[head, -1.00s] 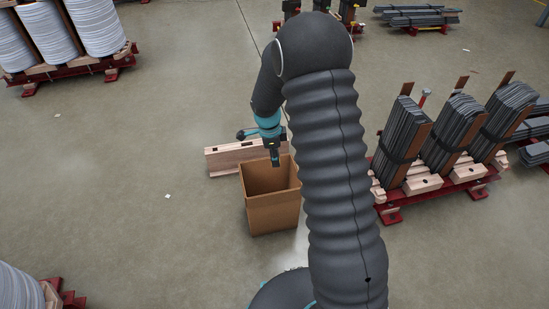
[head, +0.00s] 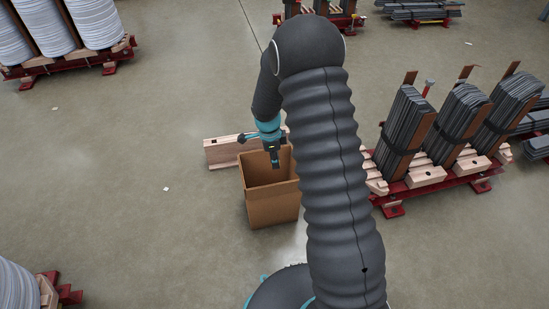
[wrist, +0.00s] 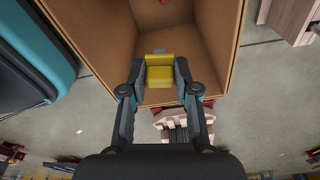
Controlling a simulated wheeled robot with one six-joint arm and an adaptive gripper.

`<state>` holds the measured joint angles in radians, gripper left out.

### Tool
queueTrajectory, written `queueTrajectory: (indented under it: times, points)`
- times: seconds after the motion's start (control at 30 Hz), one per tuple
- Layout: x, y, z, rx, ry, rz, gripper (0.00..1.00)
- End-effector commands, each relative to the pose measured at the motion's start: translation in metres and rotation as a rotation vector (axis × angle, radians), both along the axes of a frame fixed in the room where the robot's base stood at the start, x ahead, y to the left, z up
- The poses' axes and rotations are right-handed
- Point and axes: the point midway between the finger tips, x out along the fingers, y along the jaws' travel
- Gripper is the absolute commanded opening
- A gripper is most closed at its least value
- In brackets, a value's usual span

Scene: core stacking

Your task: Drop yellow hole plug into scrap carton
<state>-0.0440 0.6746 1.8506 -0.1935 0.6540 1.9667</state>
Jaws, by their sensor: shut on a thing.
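My gripper (wrist: 160,75) is shut on the yellow hole plug (wrist: 159,76), which shows between the fingertips in the wrist view. The scrap carton (head: 273,208) is an open-topped brown box on the floor. In the head view my gripper (head: 274,163) points down at the carton's opening, over its far part. In the wrist view the plug appears against the inside of the carton (wrist: 85,45). A small red thing (wrist: 162,2) shows inside the carton at the top edge of the wrist view. The plug is too small to make out in the head view.
A pale wooden beam (head: 222,152) with slots stands just behind the carton. A red pallet (head: 452,184) with strapped dark sheet stacks stands to the right. Pallets of white rolls stand at the left. The floor left of the carton is clear.

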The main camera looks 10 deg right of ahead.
Motion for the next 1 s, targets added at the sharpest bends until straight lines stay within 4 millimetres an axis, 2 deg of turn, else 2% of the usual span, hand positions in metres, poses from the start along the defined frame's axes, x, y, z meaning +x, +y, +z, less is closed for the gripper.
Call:
queueTrajectory:
  times: [0.03,0.13,0.43,0.57,1.0]
  points:
    - [0.000,0.000,0.000,0.000,0.000,0.000,0.35]
    - [0.000,0.000,0.000,0.000,0.000,0.000,0.59]
    - [0.000,0.000,0.001,0.000,0.000,0.000,0.59]
    - [0.000,0.001,0.009,0.000,-0.001,0.000,0.59]
    - [0.003,0.010,0.088,-0.001,-0.003,0.000,0.59]
